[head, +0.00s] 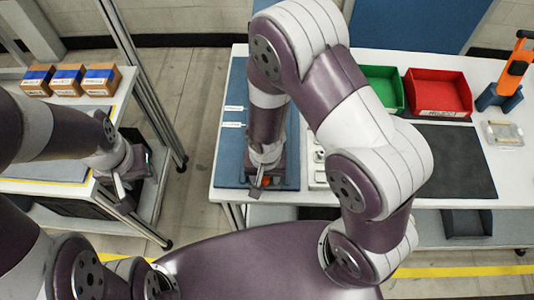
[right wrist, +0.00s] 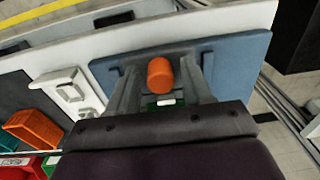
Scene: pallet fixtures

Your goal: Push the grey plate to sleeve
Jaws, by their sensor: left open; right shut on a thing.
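An orange cylindrical knob (right wrist: 160,74) sits between the fingertips of my right gripper (right wrist: 162,84) in the right wrist view, and the gripper is shut on it. In the head view my right gripper (head: 263,182) is low over the blue board (head: 232,150), with a bit of orange between its fingers. Grey parts show beside the knob over the blue board, but I cannot clearly tell the grey plate or the sleeve from the fingers and fixture. My left gripper (head: 118,188) is open and empty, beside the left table.
A white fixture (right wrist: 68,90) stands beside the blue board. A green bin (head: 384,86), a red bin (head: 438,92), a dark mat (head: 455,160) and an orange-handled tool (head: 515,62) are to the right. Several boxes (head: 68,79) stand on the left table.

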